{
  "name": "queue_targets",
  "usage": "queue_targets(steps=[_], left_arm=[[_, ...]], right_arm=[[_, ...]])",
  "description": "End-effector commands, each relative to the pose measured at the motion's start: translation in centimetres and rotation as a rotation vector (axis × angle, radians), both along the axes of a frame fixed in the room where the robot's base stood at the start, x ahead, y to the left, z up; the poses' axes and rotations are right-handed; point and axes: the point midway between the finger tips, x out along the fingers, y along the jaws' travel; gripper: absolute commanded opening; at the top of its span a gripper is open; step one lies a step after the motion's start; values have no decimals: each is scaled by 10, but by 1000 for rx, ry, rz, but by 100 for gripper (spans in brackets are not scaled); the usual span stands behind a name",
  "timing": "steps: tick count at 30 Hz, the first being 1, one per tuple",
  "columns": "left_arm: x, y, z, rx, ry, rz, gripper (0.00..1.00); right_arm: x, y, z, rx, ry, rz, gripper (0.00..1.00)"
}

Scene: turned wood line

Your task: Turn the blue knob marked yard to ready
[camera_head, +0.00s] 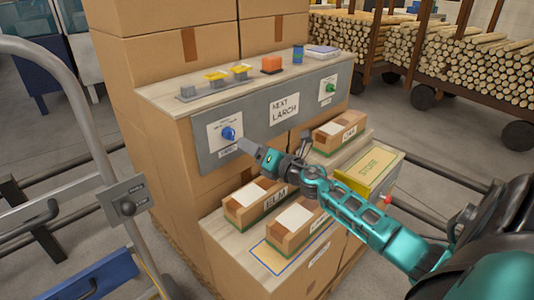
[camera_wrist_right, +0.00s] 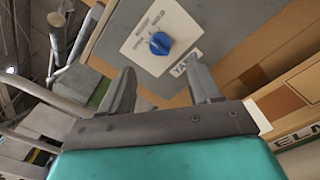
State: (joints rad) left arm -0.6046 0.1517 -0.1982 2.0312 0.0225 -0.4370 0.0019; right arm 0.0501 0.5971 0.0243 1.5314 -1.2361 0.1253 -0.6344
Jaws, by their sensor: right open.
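The blue knob (camera_head: 229,133) sits on a white plate (camera_head: 222,136) at the left end of a grey upright panel. In the right wrist view the blue knob (camera_wrist_right: 160,43) has small lettering around it, and a label reading YARD is below it. The exact pointer position is too small to tell. My right gripper (camera_head: 247,145) is just to the right of and below the knob in the head view. In the right wrist view its two fingers (camera_wrist_right: 163,80) are apart and empty, with the knob beyond the tips, not touched. My left gripper is out of view.
A green knob (camera_head: 330,88) is on the panel's right end, beside a NEXT LARCH sign (camera_head: 284,107). Labelled cardboard boxes (camera_head: 255,199) stand on the lower shelf under my right arm. A metal rail (camera_head: 88,130) rises at left.

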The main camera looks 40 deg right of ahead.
Motion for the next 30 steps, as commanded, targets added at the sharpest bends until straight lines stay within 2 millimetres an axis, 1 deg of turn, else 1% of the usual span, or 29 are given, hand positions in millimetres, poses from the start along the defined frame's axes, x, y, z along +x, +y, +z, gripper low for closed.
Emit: queue_targets(steps=[1,6,12,23,30], left_arm=[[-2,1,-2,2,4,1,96],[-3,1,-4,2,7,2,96],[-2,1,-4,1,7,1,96],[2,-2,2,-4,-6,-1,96],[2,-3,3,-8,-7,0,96]], right_arm=[[-10,-1,-2,-1,3,0,63],[-32,-2,-1,1,1,0,63],[-46,-4,0,0,1,-1,63],[-48,-4,0,0,0,0,63],[-48,-4,0,0,0,0,63]])
